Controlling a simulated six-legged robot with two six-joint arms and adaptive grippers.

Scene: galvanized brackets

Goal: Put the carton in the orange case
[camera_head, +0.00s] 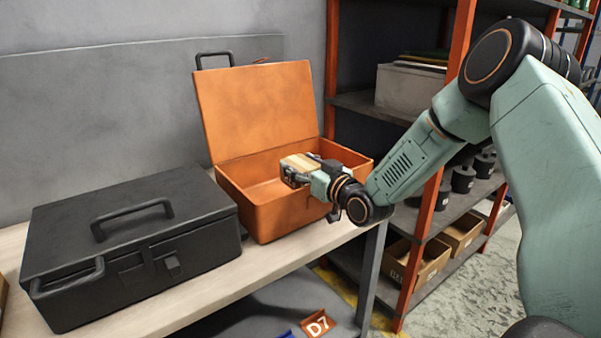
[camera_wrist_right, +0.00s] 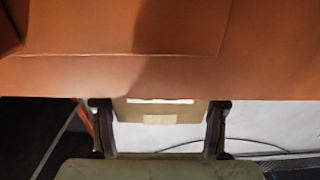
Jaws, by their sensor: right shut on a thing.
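The orange case (camera_head: 268,212) stands on the bench with its lid (camera_head: 255,110) raised against the wall. My right gripper (camera_head: 290,172) reaches over the case's front right rim. It is shut on the small tan carton (camera_head: 299,162), which is held over the case opening, at about rim height. In the right wrist view the carton (camera_wrist_right: 158,110) sits between the two fingers of my right gripper (camera_wrist_right: 160,125), with the orange case (camera_wrist_right: 110,75) filling the upper part. Whether the carton touches the case cannot be told. My left gripper is not in view.
A closed black case (camera_head: 130,235) stands on the bench (camera_head: 225,285) left of the orange case. A shelf rack with orange posts (camera_head: 425,225) stands to the right, holding cardboard boxes (camera_head: 418,262) and dark containers. The bench's front strip is clear.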

